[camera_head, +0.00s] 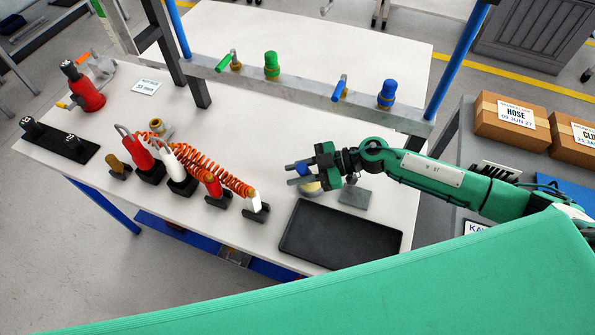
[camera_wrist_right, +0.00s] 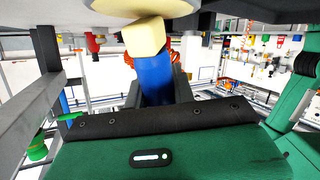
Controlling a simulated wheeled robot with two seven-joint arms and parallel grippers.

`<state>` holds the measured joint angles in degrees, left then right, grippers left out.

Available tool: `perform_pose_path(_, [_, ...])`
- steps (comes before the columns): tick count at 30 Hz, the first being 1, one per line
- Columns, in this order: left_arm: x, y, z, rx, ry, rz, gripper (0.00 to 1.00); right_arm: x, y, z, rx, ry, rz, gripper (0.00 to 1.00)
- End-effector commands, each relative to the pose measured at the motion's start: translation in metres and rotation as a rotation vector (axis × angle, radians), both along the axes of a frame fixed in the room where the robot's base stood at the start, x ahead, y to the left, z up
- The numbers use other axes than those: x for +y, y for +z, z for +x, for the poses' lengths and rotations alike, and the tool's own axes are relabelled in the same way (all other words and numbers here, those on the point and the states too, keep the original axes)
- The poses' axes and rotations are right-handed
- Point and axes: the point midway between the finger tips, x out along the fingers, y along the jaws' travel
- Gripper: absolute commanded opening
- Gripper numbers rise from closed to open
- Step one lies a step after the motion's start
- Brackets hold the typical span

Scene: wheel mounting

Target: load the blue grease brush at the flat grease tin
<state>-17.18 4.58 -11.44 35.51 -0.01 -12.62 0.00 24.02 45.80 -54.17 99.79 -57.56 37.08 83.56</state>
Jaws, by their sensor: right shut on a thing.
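My right gripper (camera_head: 294,175) is shut on the blue grease brush (camera_head: 303,170), above the table near the dark tray. In the right wrist view the blue handle (camera_wrist_right: 154,78) sits between the fingers, with its cream bristle head (camera_wrist_right: 144,36) pointing away from my palm. The flat grease tin (camera_head: 312,188) shows as a pale yellowish round thing beside and partly behind the gripper. In the right wrist view a cream round surface (camera_wrist_right: 125,8), probably the tin, is right at the bristle end; I cannot tell whether they touch. My left gripper is out of view.
A black tray (camera_head: 340,236) lies in front of the gripper, and a small grey plate (camera_head: 354,197) lies to its right. Tools with orange coiled hose (camera_head: 215,168) stand to the left. A grey rail (camera_head: 310,97) with green and blue fittings crosses behind.

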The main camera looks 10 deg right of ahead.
Motion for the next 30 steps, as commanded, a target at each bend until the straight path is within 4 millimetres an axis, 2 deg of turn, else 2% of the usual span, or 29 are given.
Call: perform_pose_path(30, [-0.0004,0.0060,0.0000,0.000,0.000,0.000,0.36,-0.0001,-0.0016,-0.0005,0.001,0.000,-0.001,0.03])
